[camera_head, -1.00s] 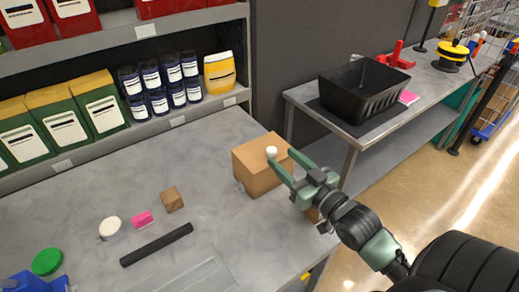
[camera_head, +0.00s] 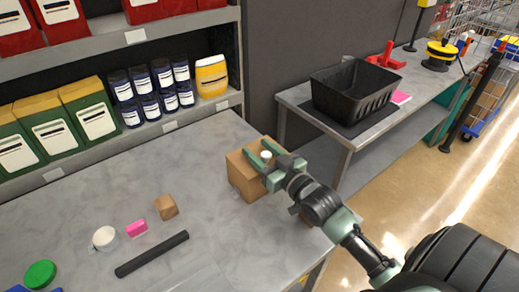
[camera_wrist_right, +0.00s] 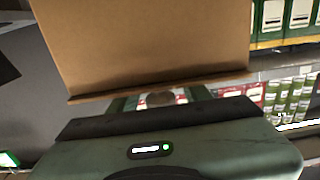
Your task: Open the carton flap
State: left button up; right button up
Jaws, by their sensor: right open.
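The brown carton (camera_head: 243,183) stands near the right edge of the grey workbench and looks shut on top. A small white round knob (camera_head: 265,155) shows on its top. My right gripper (camera_head: 258,150) is open over the carton's top, with its green fingers on either side of the knob; I cannot tell whether they touch it. In the right wrist view, a brown cardboard panel (camera_wrist_right: 145,45) fills the upper middle, with a lip along its lower edge. A blurred round end shows between the fingers there. My left gripper is not in view.
A wooden cube (camera_head: 166,207), pink block (camera_head: 137,228), white round item (camera_head: 105,238), black bar (camera_head: 152,254) and green disc (camera_head: 40,274) lie left of the carton. A shelf with dark jars (camera_head: 165,75) stands behind. A black crate (camera_head: 350,95) sits on another table.

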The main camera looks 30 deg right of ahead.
grip_shut()
dwell(1.4)
